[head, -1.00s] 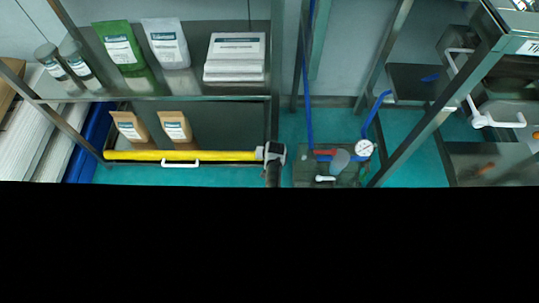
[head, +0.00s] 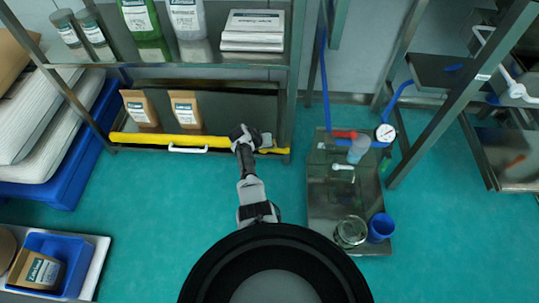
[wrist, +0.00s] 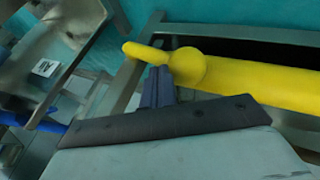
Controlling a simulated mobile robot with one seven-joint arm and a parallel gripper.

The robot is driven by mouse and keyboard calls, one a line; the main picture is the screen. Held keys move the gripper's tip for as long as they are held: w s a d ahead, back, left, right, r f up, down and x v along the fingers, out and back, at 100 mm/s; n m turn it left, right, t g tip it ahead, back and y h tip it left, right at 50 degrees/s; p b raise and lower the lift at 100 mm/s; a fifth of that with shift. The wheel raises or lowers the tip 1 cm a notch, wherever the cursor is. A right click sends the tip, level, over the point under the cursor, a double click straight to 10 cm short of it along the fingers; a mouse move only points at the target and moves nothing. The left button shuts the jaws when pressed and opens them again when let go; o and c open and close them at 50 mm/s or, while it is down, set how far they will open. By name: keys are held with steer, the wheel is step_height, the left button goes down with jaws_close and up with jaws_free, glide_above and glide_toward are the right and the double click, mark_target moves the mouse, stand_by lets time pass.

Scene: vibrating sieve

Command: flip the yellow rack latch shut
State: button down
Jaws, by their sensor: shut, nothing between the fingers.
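The yellow rack latch (head: 170,140) is a long yellow bar across the front of the rack's lower shelf. A short yellow end shows right of my gripper (head: 250,138), near the rack's right post. In the wrist view the latch (wrist: 245,82) has a rounded knuckle and a short tip pointing left. My gripper also shows there (wrist: 157,88), its fingers shut and empty. The fingertips are right at the knuckle and tip, partly behind them; I cannot tell whether they touch.
A white handle (head: 188,149) sits just below the bar. Brown pouches (head: 185,109) stand on the shelf behind it. A cart (head: 325,205) with a glass jar, blue cup and gauge stands to the right. Blue pallets (head: 75,160) lie left. The floor between is open.

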steer(key=shift+a+f+b, duration=0.45)
steer(key=shift+f+b, duration=0.35)
steer(key=shift+b, duration=0.05)
steer(key=shift+f, duration=0.1)
steer(key=p+v, duration=0.6)
steer(key=v, duration=0.7)
steer(key=shift+w+a+r, duration=0.2)
steer(key=shift+a, duration=0.15)
